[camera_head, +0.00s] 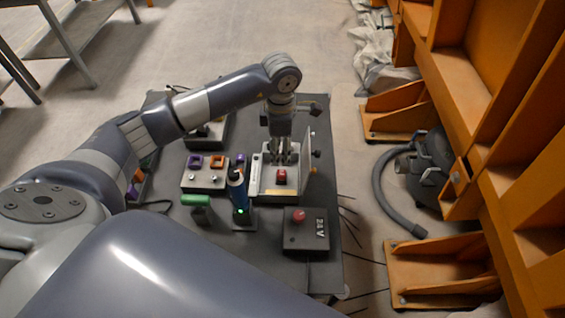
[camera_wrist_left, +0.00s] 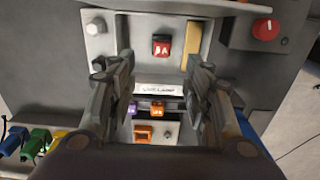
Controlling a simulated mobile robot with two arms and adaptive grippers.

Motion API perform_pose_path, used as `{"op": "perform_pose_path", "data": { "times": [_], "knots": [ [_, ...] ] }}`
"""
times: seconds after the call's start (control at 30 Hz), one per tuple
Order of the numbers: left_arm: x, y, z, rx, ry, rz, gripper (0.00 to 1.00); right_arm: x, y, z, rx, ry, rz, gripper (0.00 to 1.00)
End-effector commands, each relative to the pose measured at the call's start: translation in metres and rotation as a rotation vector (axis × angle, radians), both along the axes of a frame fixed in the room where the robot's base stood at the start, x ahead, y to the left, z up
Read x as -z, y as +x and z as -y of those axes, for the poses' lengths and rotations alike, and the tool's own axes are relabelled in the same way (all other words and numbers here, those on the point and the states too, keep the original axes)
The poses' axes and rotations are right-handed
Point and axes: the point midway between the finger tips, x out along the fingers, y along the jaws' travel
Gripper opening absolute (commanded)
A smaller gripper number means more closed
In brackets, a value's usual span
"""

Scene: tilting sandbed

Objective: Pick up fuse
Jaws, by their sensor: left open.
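A red fuse (camera_head: 281,174) sits in the light grey fixture (camera_head: 266,193) on the dark table. In the left wrist view the red fuse (camera_wrist_left: 161,46) carries white lettering that looks like "8A". It lies ahead of the fingers, roughly centred between them. My left gripper (camera_head: 284,158) points down over the fixture, just behind the red fuse in the head view. In the left wrist view the left gripper (camera_wrist_left: 161,72) is open, its two fingers apart with nothing between them. My right gripper is not in view.
A grey box holds purple (camera_head: 195,161) and orange (camera_head: 217,161) pieces left of the fixture. A blue-black tool (camera_head: 237,187) stands close by, with a green handle (camera_head: 195,200) beside it. A black 24V box (camera_head: 306,236) with a red knob is in front. An upright panel borders the fixture's right.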

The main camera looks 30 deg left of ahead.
Motion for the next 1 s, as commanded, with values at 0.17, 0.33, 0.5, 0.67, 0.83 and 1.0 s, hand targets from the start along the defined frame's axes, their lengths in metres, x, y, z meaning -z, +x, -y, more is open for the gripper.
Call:
{"op": "perform_pose_path", "data": {
  "times": [0.17,0.33,0.5,0.67,0.83,1.0],
  "knots": [
    [0.030,-0.002,0.000,-0.002,0.001,-0.006,0.46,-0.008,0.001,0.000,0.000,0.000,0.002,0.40],
    [0.047,-0.001,0.000,-0.001,0.000,-0.002,0.46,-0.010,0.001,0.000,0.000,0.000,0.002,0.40],
    [0.061,-0.002,0.002,-0.002,0.000,-0.005,0.46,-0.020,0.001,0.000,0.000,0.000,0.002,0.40],
    [0.086,-0.001,0.003,-0.004,0.000,-0.005,0.46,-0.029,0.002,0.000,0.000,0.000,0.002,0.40],
    [0.100,0.000,0.002,-0.002,0.000,-0.001,0.46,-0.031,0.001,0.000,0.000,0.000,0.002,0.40],
    [0.101,0.000,0.002,-0.001,0.001,0.000,0.46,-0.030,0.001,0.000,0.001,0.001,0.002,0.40]
  ]
}}
